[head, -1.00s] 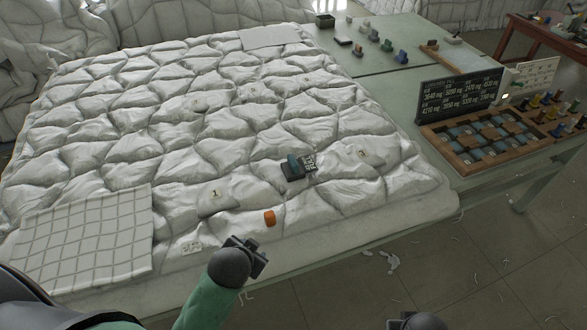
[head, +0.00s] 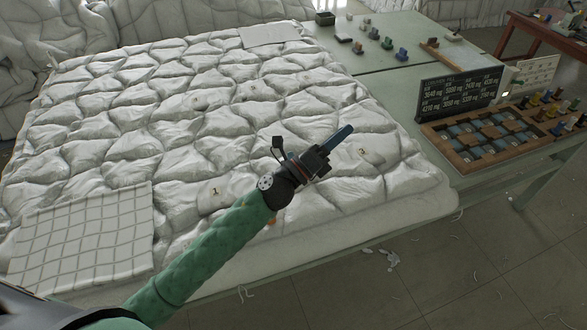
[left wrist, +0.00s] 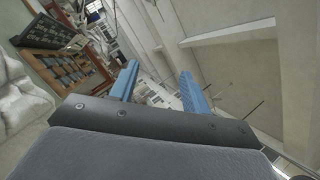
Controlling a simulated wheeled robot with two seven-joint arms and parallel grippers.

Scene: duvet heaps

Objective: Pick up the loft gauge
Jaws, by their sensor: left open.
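My left gripper (head: 342,138) reaches over the front right part of the white quilted duvet (head: 150,110). Its blue fingers point up and to the right in the head view. In the left wrist view the two blue fingers (left wrist: 160,88) stand apart with nothing held between them. The small dark device with a teal top, seen earlier on the duvet and likely the loft gauge, is now mostly or wholly hidden behind my gripper. I cannot tell whether the gripper touches it. The left wrist view does not show it. My right gripper is out of view.
An orange piece (head: 272,220) is mostly covered by my left arm. A grid-patterned cloth (head: 85,235) lies front left. A black number board (head: 459,93) and a wooden compartment tray (head: 437,133) stand on the green table at right. Several small blocks are at the back.

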